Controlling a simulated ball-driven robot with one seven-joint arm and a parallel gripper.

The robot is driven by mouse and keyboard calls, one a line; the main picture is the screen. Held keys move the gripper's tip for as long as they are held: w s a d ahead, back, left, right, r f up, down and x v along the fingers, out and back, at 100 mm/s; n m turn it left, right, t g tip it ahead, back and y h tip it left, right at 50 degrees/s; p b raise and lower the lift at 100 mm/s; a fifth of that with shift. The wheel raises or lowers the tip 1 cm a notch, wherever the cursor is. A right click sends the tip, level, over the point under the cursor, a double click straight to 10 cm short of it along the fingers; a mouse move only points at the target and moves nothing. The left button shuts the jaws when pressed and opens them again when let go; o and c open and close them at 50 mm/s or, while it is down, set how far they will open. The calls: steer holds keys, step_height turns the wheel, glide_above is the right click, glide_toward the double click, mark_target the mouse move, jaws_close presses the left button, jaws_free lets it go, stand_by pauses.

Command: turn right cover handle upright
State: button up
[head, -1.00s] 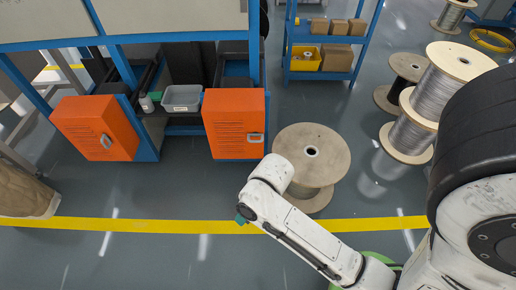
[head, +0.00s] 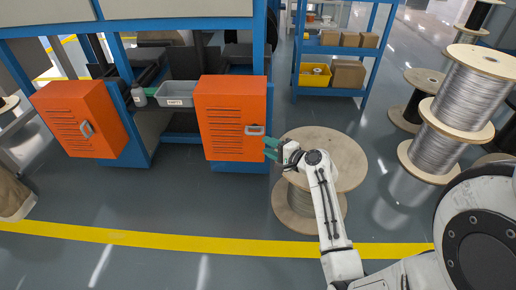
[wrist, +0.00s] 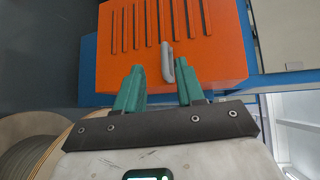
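The right cover (head: 231,108) is an orange slotted box on the blue machine frame. Its grey handle (head: 255,130) lies level, at the cover's right side. My gripper (head: 269,148), with green fingers, is just right of and slightly below the handle in the head view. In the wrist view the gripper (wrist: 160,72) is open, with two green fingers apart. The handle (wrist: 168,62) shows ahead between the fingertips, nearer the right finger. I cannot tell whether a finger touches it.
The left orange cover (head: 80,120) has its own tilted handle. A grey bin (head: 177,94) sits between the covers. A wooden spool (head: 325,155) stands close under my arm. A blue shelf (head: 340,60) and wire spools (head: 455,95) stand to the right.

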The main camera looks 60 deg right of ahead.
mark_target(255, 133)
steer(key=shift+m+h, duration=0.5)
steer(key=shift+m, duration=0.1)
steer(key=b+x, duration=0.1)
steer(key=x, duration=0.2)
steer(key=d+b+x, duration=0.1)
steer(key=x, duration=0.3)
steer(key=s+d+b+x, duration=0.1)
steer(key=b+x, duration=0.1)
steer(key=x, duration=0.1)
steer(key=shift+w+d+f, duration=0.1)
steer(key=shift+w+f, duration=0.05)
steer(key=shift+w, duration=0.2)
steer(key=shift+f, duration=0.15)
jaws_close()
